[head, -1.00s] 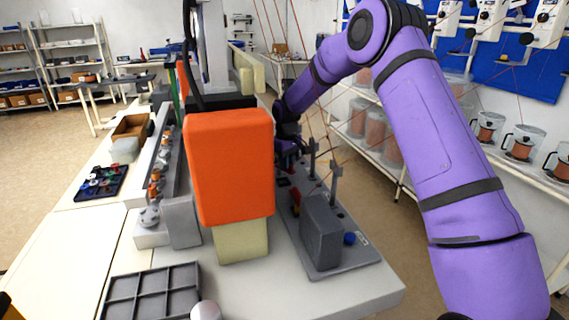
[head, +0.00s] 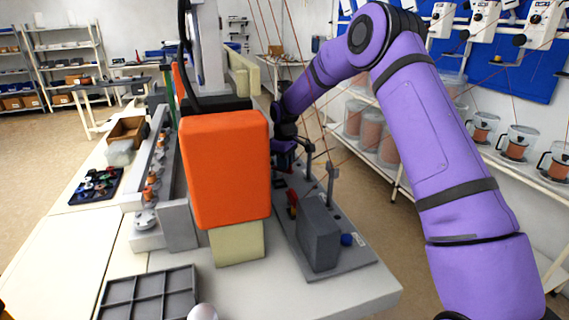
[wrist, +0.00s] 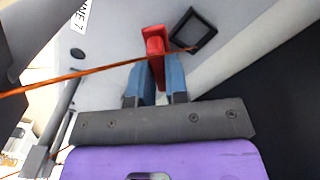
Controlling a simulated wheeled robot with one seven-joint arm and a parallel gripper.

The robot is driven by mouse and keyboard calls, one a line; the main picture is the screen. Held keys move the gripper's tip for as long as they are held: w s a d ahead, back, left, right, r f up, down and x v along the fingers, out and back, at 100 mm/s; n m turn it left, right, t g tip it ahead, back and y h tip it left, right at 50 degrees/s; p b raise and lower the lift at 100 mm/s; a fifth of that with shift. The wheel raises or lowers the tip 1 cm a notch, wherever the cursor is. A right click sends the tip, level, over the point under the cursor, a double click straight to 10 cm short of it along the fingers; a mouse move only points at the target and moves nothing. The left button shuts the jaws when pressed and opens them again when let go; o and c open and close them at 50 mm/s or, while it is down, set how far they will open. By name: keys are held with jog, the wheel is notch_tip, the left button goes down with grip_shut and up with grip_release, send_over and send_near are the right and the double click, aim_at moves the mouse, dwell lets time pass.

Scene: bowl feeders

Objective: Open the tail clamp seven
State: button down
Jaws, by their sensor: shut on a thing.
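In the wrist view, a red lever (wrist: 154,42) stands between the two blue fingers of my gripper (wrist: 158,70), which is shut on it. A label ending in "NE 7" (wrist: 82,16) is on the pale surface at upper left. In the head view, my gripper (head: 284,148) is at the far end of a grey base plate (head: 345,262), partly hidden behind an orange block. A red part (head: 292,203) shows on that plate beside a grey block (head: 318,235). I cannot tell whether it is the held lever.
The orange block (head: 225,170) on a cream foot stands left of the plate. A thin orange strand (wrist: 70,76) crosses the wrist view in front of the fingers. A dark square frame (wrist: 193,30) is right of the lever. Thin posts (head: 331,183) rise from the plate. A divided tray (head: 150,293) lies in front.

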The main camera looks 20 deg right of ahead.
jog(key=c, duration=1.1)
grip_release()
notch_tip(320, 180, up, 11)
jog(key=shift+f, duration=0.1)
